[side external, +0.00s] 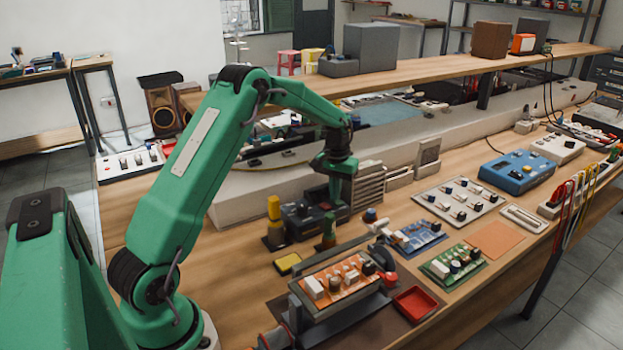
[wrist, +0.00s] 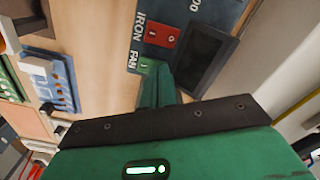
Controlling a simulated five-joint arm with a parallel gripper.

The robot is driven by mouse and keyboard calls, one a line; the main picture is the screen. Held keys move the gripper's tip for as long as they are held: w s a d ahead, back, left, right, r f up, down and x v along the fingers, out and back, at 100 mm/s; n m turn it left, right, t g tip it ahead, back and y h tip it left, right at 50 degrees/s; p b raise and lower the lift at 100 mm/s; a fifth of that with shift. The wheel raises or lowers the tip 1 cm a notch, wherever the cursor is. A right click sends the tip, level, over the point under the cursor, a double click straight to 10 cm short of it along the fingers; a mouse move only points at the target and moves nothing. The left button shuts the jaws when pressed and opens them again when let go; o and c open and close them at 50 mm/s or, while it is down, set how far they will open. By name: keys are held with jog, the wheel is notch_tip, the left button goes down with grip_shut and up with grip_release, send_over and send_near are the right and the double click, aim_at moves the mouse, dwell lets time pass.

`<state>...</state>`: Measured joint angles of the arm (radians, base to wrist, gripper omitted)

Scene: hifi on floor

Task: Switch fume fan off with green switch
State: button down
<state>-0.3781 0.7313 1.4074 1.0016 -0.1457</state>
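The dark station panel (wrist: 185,30) shows in the wrist view with the labels IRON and FAN. The green switch (wrist: 147,66) sits beside the word FAN, partly hidden by my fingertips. A red switch (wrist: 162,46) sits beside IRON. My gripper (wrist: 157,72) looks shut and empty, its narrow green tips right at the green switch. I cannot tell whether they touch it. In the side view my gripper (side external: 335,200) points down at the dark station (side external: 300,215) on the bench; the switches are too small to make out there.
A dark screen (wrist: 205,62) lies right of the switches. A blue circuit board (side external: 418,236), an orange board in a holder (side external: 340,280) and a yellow-topped bottle (side external: 274,215) stand near the station. A pale ventilation housing (side external: 240,200) lies behind. Bare bench shows at front left.

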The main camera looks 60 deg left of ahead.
jog(key=shift+f, duration=0.15)
jog(key=shift+r, duration=3.55)
jog(key=shift+r, duration=0.1)
